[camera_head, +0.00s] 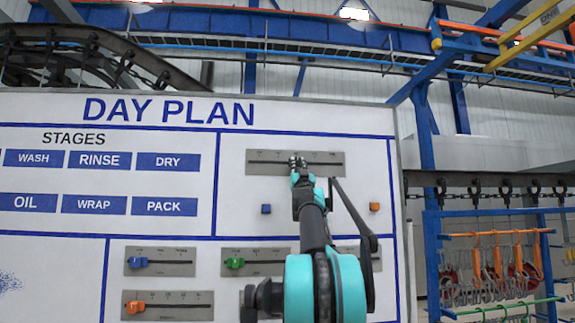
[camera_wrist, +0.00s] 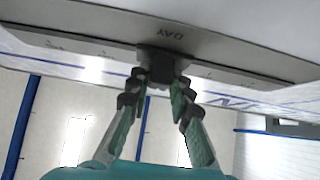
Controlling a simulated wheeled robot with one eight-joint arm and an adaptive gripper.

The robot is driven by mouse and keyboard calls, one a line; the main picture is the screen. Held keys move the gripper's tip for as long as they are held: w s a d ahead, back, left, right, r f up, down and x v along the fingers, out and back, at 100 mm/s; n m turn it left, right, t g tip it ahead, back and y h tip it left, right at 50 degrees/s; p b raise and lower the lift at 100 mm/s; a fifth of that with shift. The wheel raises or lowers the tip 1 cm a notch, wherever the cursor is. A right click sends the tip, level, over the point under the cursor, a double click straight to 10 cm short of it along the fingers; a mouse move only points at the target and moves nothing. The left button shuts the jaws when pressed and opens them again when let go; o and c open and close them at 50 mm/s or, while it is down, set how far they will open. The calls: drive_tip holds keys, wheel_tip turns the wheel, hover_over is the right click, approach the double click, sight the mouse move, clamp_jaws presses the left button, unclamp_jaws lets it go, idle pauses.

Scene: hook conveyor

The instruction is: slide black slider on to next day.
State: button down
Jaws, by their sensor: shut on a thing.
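The grey slider plate (camera_head: 262,168) is near the top of the right panel of the DAY PLAN board, with a long horizontal slot. My gripper (camera_head: 297,165) reaches up to about the middle of this plate and largely hides the black slider there. In the wrist view, the black slider (camera_wrist: 158,60) sits on the plate (camera_wrist: 215,52), close to the word DAY. My gripper's fingertips (camera_wrist: 158,84) are closed in on it from both sides. The small tick labels along the slot are too blurred to read.
Other plates below carry a blue slider (camera_head: 138,262), a green slider (camera_head: 235,263) and an orange slider (camera_head: 134,307). A blue knob (camera_head: 266,209) and an orange knob (camera_head: 374,207) flank my arm. Hanging hooks (camera_head: 507,190) are at the right, beyond the board's edge.

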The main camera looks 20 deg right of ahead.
drive_tip(key=shift+d, duration=0.15)
drive_tip(key=c, duration=1.4)
unclamp_jaws()
drive_tip(key=shift+o, duration=0.2)
drive_tip(key=shift+s+f, duration=0.1)
drive_tip(key=v, duration=1.2)
